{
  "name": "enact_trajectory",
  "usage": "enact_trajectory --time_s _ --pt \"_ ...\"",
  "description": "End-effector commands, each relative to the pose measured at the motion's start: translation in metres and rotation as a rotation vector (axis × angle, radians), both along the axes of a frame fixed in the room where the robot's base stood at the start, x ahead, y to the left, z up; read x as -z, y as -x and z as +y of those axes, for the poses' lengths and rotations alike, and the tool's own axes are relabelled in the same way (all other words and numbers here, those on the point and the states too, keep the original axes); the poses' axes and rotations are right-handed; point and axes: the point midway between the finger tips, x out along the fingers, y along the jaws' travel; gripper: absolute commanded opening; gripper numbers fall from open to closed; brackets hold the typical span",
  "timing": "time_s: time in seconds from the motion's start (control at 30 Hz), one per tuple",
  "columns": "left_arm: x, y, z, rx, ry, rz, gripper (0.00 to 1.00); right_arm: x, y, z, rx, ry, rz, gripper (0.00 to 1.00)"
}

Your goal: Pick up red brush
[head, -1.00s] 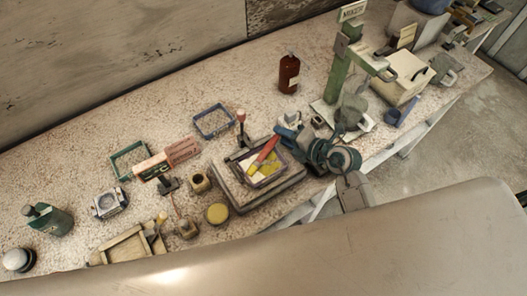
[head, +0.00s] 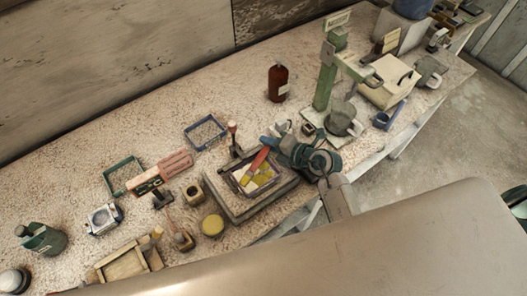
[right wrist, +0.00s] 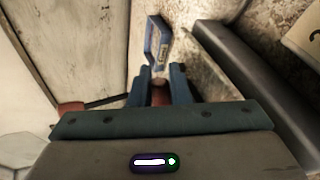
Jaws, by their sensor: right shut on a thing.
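The red brush (head: 259,158) lies slanted over the shallow tray (head: 236,184) with yellow contents, on a grey slab (head: 233,212). My right gripper (head: 271,144) reaches in from the right and is shut on the brush's upper right end, which its blue fingers partly hide. In the right wrist view, a reddish-brown piece of the brush (right wrist: 160,97) shows between the two fingers (right wrist: 160,80). I cannot tell whether the brush is clear of the tray. My left gripper is not in view.
A blue frame (head: 205,132), a brown bottle (head: 277,84) and a green press (head: 325,85) stand behind. A yellow round lid (head: 212,226) is at front left. The bench behind the blue frame is clear.

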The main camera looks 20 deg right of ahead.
Motion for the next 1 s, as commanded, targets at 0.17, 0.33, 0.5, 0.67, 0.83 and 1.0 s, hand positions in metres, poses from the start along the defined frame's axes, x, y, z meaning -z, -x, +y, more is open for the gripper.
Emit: enact_trajectory --time_s 0.17,0.33,0.5,0.67,0.83,1.0 --pt "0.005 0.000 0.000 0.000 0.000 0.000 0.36 -0.010 -0.001 0.000 0.000 0.001 -0.005 0.00" --pt "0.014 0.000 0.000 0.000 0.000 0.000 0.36 -0.033 -0.001 0.000 -0.001 0.001 -0.007 0.00" --pt "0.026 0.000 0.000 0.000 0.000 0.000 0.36 -0.033 0.036 0.002 -0.001 0.000 0.000 0.00" --pt "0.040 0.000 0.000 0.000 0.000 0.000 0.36 -0.036 0.078 0.005 0.000 0.000 0.002 0.00" --pt "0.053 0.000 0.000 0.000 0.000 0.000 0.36 -0.041 0.119 0.008 -0.001 -0.001 0.001 0.00" --pt "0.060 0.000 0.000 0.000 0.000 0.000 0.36 -0.045 0.145 0.009 0.000 -0.002 0.001 0.00"
